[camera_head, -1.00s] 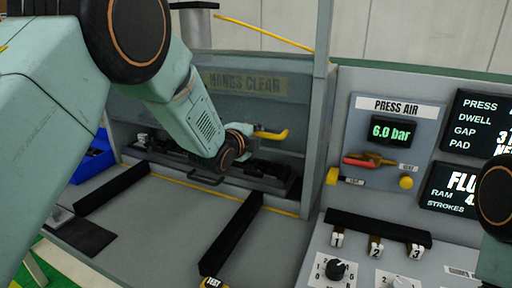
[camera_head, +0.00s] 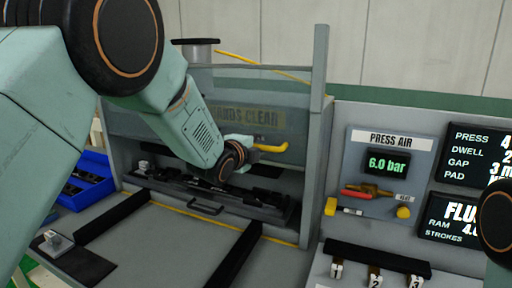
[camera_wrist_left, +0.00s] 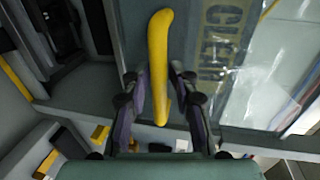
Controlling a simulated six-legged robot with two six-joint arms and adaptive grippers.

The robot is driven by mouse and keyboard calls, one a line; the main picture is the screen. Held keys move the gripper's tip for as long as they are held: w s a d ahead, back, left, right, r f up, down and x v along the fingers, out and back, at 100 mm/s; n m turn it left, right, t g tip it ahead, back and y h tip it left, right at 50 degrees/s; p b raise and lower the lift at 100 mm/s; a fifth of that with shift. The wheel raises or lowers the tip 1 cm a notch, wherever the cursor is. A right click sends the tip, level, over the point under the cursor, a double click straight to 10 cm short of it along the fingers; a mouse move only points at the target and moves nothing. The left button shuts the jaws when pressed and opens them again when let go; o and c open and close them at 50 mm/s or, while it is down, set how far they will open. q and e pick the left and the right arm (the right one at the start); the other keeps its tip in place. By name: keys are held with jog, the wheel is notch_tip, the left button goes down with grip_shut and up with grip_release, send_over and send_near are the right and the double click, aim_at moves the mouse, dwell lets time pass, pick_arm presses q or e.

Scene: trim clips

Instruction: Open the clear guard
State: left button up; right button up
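The clear guard (camera_head: 200,122) is a see-through panel on the front of the grey press housing, with a "HANDS CLEAR" label. Its yellow handle (camera_head: 271,148) sticks out near the lower right. My left gripper (camera_head: 250,150) is at this handle, its fingers partly hidden by the wrist in the head view. In the left wrist view, the yellow handle (camera_wrist_left: 159,50) runs between the two dark fingers of my left gripper (camera_wrist_left: 160,85), which are closed in on it from both sides. The guard's lower edge is partly hidden behind my arm. My right gripper is out of view.
Below the guard are a dark fixture tray (camera_head: 165,184) and two black rails (camera_head: 232,262) on the bench. A blue bin (camera_head: 92,190) stands at left. The grey housing post (camera_head: 318,75) is right of the handle, beside the press air panel (camera_head: 368,195).

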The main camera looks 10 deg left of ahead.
pick_arm(q)
jog(key=shift+o, duration=0.6)
jog(key=shift+w+a+f, duration=0.1)
jog(key=shift+w+a, duration=0.05)
jog(key=v, duration=1.2)
